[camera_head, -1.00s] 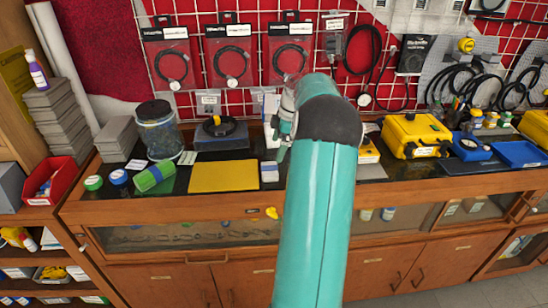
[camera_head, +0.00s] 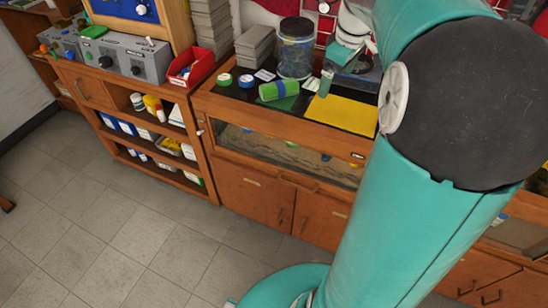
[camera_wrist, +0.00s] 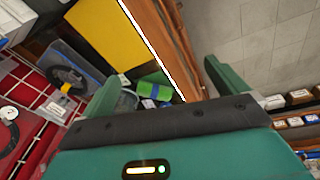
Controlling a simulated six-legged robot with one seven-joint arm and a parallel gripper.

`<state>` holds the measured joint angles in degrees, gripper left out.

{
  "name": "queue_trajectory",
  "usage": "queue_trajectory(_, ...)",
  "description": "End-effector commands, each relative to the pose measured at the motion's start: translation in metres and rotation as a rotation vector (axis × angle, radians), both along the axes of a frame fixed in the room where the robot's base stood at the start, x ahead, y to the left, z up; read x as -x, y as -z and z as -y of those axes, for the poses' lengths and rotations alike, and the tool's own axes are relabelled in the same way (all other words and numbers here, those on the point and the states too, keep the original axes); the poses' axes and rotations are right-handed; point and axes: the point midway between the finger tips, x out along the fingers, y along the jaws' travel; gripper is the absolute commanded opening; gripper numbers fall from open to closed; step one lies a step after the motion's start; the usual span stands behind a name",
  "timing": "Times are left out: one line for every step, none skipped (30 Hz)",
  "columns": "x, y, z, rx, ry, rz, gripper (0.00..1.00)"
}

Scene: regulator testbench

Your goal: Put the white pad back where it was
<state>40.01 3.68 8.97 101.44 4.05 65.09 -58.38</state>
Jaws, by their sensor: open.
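I cannot make out the white pad for sure in either current view; my arm hides part of the bench in the head view. My gripper (camera_wrist: 162,70) is open, its two green fingers spread wide with nothing visible held between them. In the head view my gripper (camera_head: 334,72) is above the left part of the bench, near the yellow mat (camera_head: 343,114) and the jar. In the wrist view the yellow mat (camera_wrist: 104,32) lies at upper left, and the green roll (camera_wrist: 156,86) appears between the fingers, beyond them.
A clear jar (camera_head: 295,52), the green roll (camera_head: 279,91) and grey boxes (camera_head: 254,45) crowd the bench's left end. A red bin (camera_head: 191,66) stands on the shelf unit left of it. The wooden bench edge (camera_wrist: 160,48) crosses the wrist view. The tiled floor (camera_head: 110,215) is clear.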

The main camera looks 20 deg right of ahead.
Motion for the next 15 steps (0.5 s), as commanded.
queue_trajectory(0.007, -0.009, -0.031, 0.016, 0.02, 0.019, 0.98)
queue_trajectory(0.011, -0.012, -0.047, 0.019, 0.04, 0.029, 0.98)
queue_trajectory(0.018, -0.015, -0.066, 0.023, 0.067, 0.046, 0.98)
queue_trajectory(0.024, -0.017, -0.08, 0.025, 0.087, 0.058, 0.98)
queue_trajectory(0.03, -0.018, -0.094, 0.025, 0.108, 0.072, 0.98)
queue_trajectory(0.039, -0.02, -0.112, 0.023, 0.134, 0.092, 0.98)
queue_trajectory(0.047, -0.02, -0.124, 0.02, 0.154, 0.106, 0.98)
queue_trajectory(0.055, -0.02, -0.136, 0.016, 0.174, 0.121, 0.98)
queue_trajectory(0.065, -0.02, -0.151, 0.008, 0.199, 0.144, 0.98)
queue_trajectory(0.074, -0.019, -0.162, 0.0, 0.219, 0.159, 0.98)
queue_trajectory(0.082, -0.017, -0.172, -0.008, 0.238, 0.175, 0.98)
queue_trajectory(0.093, -0.015, -0.185, -0.024, 0.262, 0.197, 0.98)
queue_trajectory(0.102, -0.013, -0.195, -0.037, 0.281, 0.212, 0.98)
queue_trajectory(0.111, -0.01, -0.203, -0.052, 0.299, 0.228, 0.98)
queue_trajectory(0.122, -0.005, -0.213, -0.072, 0.321, 0.246, 0.98)
